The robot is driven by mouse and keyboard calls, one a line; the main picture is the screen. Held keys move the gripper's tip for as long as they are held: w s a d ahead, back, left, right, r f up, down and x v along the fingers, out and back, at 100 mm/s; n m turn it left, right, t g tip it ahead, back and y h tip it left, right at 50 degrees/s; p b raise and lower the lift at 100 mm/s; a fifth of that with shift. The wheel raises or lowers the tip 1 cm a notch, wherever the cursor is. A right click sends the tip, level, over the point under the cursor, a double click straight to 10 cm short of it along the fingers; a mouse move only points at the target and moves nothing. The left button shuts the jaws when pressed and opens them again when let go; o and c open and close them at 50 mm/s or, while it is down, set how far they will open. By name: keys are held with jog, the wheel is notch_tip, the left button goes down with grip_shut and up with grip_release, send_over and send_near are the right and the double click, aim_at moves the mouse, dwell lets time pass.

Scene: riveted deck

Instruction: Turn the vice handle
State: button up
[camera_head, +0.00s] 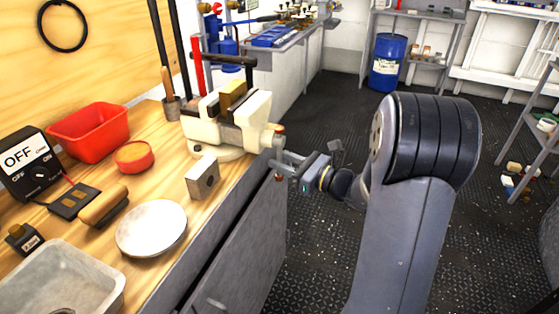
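The cream vice (215,128) is mounted on the right edge of the wooden bench, with a wooden block (233,94) between its jaws. The vice handle (279,129) is at the vice's right front, past the bench edge. Its copper-coloured upper end shows just above my gripper, and a similar end shows just below, so it looks roughly upright. My gripper (284,161) reaches in from the right, its fingers at the handle's middle. The fingers overlap the handle in this view, and I cannot tell whether they are closed on it.
A metal block with a hole (203,177), a white plate (151,228), a red bin (100,131) and a metal tray (62,285) are on the bench (160,274). The dark floor (325,240) right of the bench is clear. A blue drum (387,62) stands at the back.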

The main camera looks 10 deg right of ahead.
jog(key=shift+w+a, duration=0.5)
jog(key=shift+c, duration=0.3)
grip_shut()
